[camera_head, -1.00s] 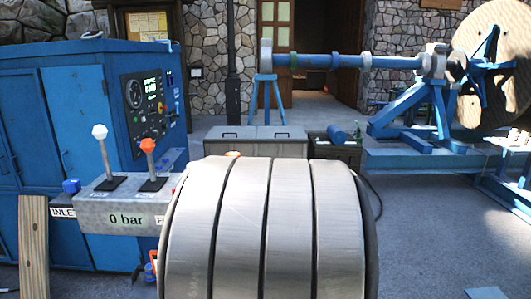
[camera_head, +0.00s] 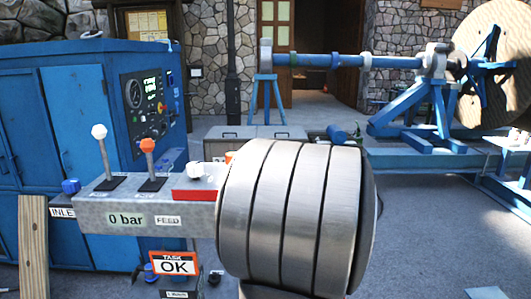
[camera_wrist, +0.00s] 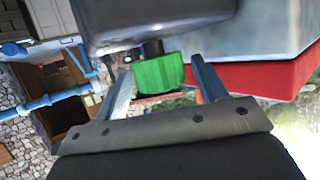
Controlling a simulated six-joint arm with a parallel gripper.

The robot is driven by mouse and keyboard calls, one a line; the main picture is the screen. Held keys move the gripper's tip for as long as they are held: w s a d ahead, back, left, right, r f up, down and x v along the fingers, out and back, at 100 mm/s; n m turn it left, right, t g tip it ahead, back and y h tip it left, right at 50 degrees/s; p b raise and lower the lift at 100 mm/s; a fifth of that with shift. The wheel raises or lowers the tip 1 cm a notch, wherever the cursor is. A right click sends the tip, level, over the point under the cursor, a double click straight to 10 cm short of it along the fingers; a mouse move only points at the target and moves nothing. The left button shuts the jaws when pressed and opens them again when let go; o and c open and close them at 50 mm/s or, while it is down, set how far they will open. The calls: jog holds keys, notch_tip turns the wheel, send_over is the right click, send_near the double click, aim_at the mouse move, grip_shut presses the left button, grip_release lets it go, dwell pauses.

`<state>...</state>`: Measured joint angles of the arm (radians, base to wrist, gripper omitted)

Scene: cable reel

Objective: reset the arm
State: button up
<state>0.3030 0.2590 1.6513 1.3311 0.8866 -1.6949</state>
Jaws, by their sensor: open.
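My gripper (camera_wrist: 161,66) shows in the wrist view, with its two fingers spread apart. A green block (camera_wrist: 158,74) on a dark stem appears in the gap between the fingers; I cannot tell whether it lies between them or beyond them. In the head view my arm's banded metal link fills the lower middle and right, and the gripper is hidden. Left of it is a grey control box (camera_head: 110,212) with a white lever (camera_head: 104,155), an orange lever (camera_head: 150,165) and a "0 bar" label.
A blue cabinet (camera_head: 85,110) with gauges stands at the left. A red panel (camera_wrist: 262,78) is close to the right finger in the wrist view. A blue shaft stand (camera_head: 425,100) with a large wooden reel (camera_head: 500,85) stands at the back right. Grey floor at the right is open.

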jog(key=v, duration=1.3)
jog(key=shift+s+d+r, duration=0.2)
jog(key=shift+s, duration=0.15)
jog(key=shift+o, duration=0.2)
